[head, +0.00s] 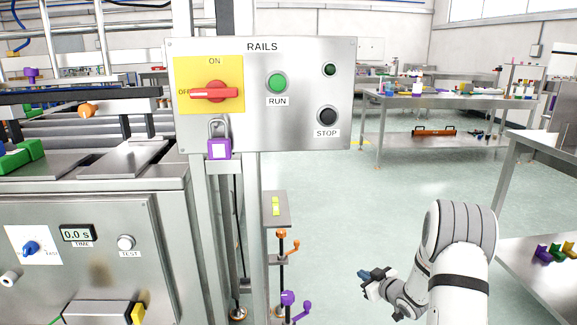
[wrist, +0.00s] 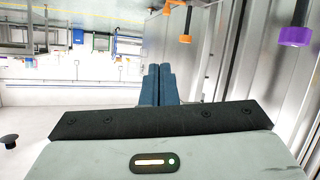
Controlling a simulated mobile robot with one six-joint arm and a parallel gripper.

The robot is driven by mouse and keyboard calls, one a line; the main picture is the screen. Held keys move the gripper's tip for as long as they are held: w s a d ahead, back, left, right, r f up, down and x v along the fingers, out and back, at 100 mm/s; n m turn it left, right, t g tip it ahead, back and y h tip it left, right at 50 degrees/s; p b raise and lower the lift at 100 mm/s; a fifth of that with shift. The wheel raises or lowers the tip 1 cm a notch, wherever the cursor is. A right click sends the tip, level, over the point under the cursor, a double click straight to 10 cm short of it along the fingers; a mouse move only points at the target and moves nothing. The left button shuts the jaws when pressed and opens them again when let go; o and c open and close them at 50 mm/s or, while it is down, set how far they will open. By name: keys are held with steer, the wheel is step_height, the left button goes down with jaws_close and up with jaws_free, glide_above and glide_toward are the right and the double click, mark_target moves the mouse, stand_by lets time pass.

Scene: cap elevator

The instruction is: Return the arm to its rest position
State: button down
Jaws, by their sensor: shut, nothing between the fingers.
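My gripper (head: 366,275) is at the lower middle right of the head view, at the end of my bent white arm. It points left towards the post under the RAILS panel and is apart from everything there. In the wrist view its blue fingers (wrist: 158,85) lie side by side, shut with nothing between them. The RAILS panel (head: 300,110) stands above and to the left of the gripper. Its red rotary switch (head: 215,92) lies horizontal, its handle towards OFF. A purple padlock (head: 219,148) hangs just below the switch.
Orange (head: 282,234) and purple (head: 288,298) clamp handles stick out by the post, left of my gripper. They hang at the upper right of the wrist view. A bench (head: 535,190) stands right of my arm. Open floor (head: 400,190) lies behind the arm.

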steer(key=s+r+m+g+h+p, duration=0.25)
steer(key=s+r+p, duration=0.25)
steer(key=r, duration=0.9)
steer(key=s+r+m+g+h+p, duration=0.15)
steer(key=s+r+h+p, duration=0.35)
steer(key=r, duration=0.8)
steer(key=s+a+r+m+g+p, duration=0.1)
steer(key=s+a+r+g+p, duration=0.1)
steer(key=s, duration=0.7)
steer(key=s+a+r+m+g+y+p, duration=0.1)
steer(key=s+a+r+p, duration=0.3)
steer(key=s+r, duration=0.5)
steer(key=s+a+r+m+g+y+p, duration=0.1)
steer(key=s+a+r+g+p, duration=0.2)
steer(key=s+r+p, duration=0.3)
steer(key=s, duration=0.5)
steer(key=shift+s+a, duration=0.2)
steer(key=shift+a, duration=0.05)
steer(key=shift+r, duration=0.1)
